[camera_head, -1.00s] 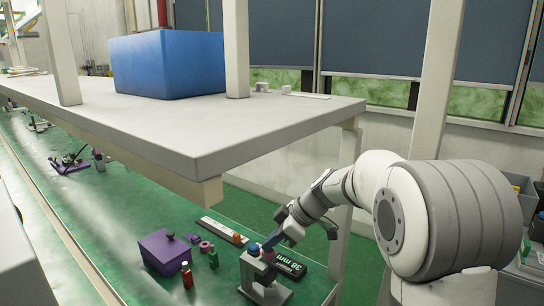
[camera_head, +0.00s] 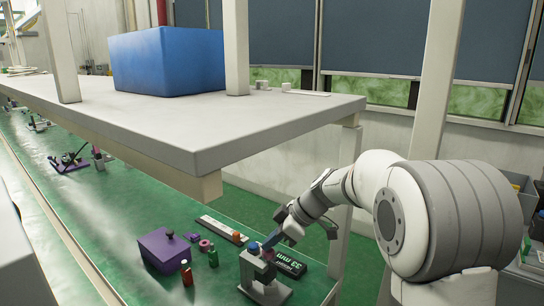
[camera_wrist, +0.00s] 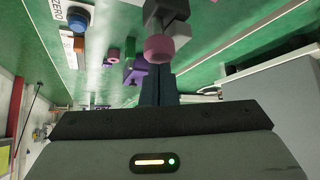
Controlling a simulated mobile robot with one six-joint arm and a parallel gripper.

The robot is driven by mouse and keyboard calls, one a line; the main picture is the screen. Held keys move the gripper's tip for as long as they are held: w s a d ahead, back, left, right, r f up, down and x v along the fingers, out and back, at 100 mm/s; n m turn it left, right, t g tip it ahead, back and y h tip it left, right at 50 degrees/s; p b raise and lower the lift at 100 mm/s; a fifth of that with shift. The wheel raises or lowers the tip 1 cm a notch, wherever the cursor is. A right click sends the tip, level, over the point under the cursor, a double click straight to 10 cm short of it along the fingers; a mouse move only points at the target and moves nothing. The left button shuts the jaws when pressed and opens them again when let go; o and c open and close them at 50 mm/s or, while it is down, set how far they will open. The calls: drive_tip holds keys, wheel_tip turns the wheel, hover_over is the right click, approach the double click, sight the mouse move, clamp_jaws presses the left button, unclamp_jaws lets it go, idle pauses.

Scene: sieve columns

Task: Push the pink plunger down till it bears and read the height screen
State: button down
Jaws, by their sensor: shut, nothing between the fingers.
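The pink plunger (camera_wrist: 158,48) shows in the wrist view under a grey and black part of the press. My gripper (camera_wrist: 157,72) is shut and empty, its fingertips right at the plunger; I cannot tell whether they touch.
A purple box (camera_head: 163,250) with a dark knob, a red bottle (camera_head: 187,274), a green bottle (camera_head: 213,257) and a pink ring (camera_head: 205,245) stand left of the press. A white strip (camera_head: 215,228) with an orange knob lies behind. A white shelf (camera_head: 200,135) overhangs the green bench.

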wheel_tip(320, 180, up, 9)
drive_tip(key=p, duration=0.4)
idle(0.5)
drive_tip(key=s+d+m+h+p, duration=0.2)
drive_tip(key=s+d+m, duration=0.3)
drive_tip(key=s, duration=0.3)
drive_tip(key=s+d+m+t+h+p, duration=0.1)
drive_tip(key=s+d+m+h+p, duration=0.2)
drive_tip(key=s, duration=0.6)
drive_tip(key=s+d+m+h+p, duration=0.2)
drive_tip(key=s+d+m+h, duration=0.1)
drive_tip(key=s+d+m, duration=0.4)
drive_tip(key=shift+s+d+m+p, duration=0.15)
drive_tip(key=shift+s+m+p, duration=0.15)
drive_tip(key=shift+s+m, duration=0.6)
